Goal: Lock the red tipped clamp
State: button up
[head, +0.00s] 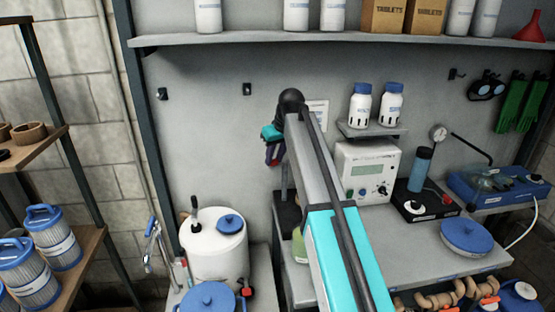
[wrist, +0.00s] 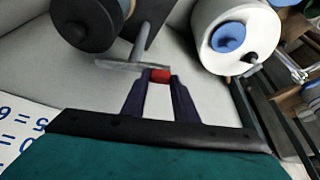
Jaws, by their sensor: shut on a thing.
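My gripper (wrist: 160,80) has two dark purple fingers, close together on a small red tip (wrist: 160,75) in the wrist view. The red tip is the end of the clamp, whose grey metal bar (wrist: 125,66) runs left from it with a short stem rising behind. In the head view my gripper (head: 273,156) is small and dark, in front of the grey back wall, left of my arm. The clamp cannot be made out there; my gripper and arm cover that area. Whether the clamp is locked cannot be told.
A white tank (head: 213,250) with a blue cap stands below and left of my gripper. A bench (head: 440,262) at right carries a white instrument box (head: 368,172). A small shelf (head: 372,133) with two bottles is right of my arm. A long shelf (head: 250,38) runs above.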

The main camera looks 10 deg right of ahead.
jog(key=shift+w+a+m+h, duration=0.15)
jog(key=shift+w+m+h, duration=0.35)
jog(key=shift+m, duration=0.65)
jog(key=shift+w+a+m+h, duration=0.15)
jog(key=shift+w+m+h, duration=0.3)
jog(key=shift+m, duration=0.7)
jog(key=o, duration=1.1)
jog(key=shift+c, duration=0.2)
jog(key=shift+r, duration=0.1)
jog(key=b+v, duration=0.3)
jog(key=v, duration=1)
jog(key=shift+s+r, duration=0.25)
jog(key=shift+s, duration=0.05)
